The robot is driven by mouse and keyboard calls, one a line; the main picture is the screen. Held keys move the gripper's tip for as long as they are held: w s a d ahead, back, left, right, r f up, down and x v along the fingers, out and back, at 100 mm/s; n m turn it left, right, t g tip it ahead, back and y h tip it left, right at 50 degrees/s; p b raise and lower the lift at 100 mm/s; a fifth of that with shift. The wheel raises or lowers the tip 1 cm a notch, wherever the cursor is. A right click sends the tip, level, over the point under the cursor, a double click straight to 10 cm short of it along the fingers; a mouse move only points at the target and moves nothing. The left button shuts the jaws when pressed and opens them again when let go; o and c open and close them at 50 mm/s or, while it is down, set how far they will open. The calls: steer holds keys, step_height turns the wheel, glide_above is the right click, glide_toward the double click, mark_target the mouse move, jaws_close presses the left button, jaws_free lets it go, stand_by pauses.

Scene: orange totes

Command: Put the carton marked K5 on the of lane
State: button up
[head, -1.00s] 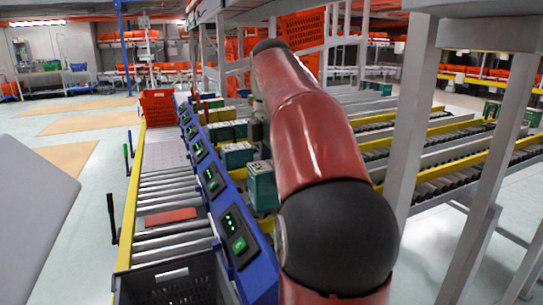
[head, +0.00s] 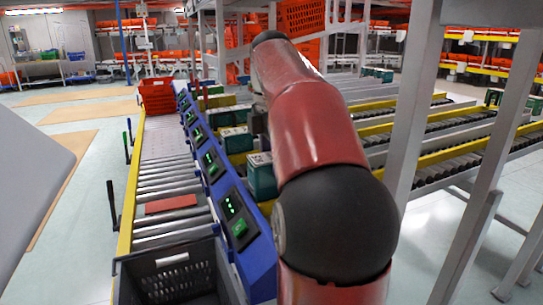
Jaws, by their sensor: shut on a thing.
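Several teal cartons with pale tops stand in a row of lanes behind the blue panel rail. The nearest carton (head: 262,178) is beside my red arm, with another carton (head: 236,141) behind it and more (head: 222,117) farther back. Their marks are too small to read, so I cannot tell which is K5. My arm reaches away from me over the lanes. Its far end bends down behind the red links, so my gripper and anything in it are hidden. The lane markings are not readable either.
A black crate (head: 178,278) sits at the near end of the roller conveyor (head: 165,188). A red flat piece (head: 170,204) lies on the rollers. An orange tote (head: 157,96) stands at the far end. Grey posts (head: 417,110) and yellow-railed lanes (head: 440,168) are right of my arm.

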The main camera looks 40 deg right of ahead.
steer(key=o, duration=1.2)
step_height(320, 180, up, 8)
steer(key=shift+f+p, duration=0.1)
steer(key=shift+p, duration=1.15)
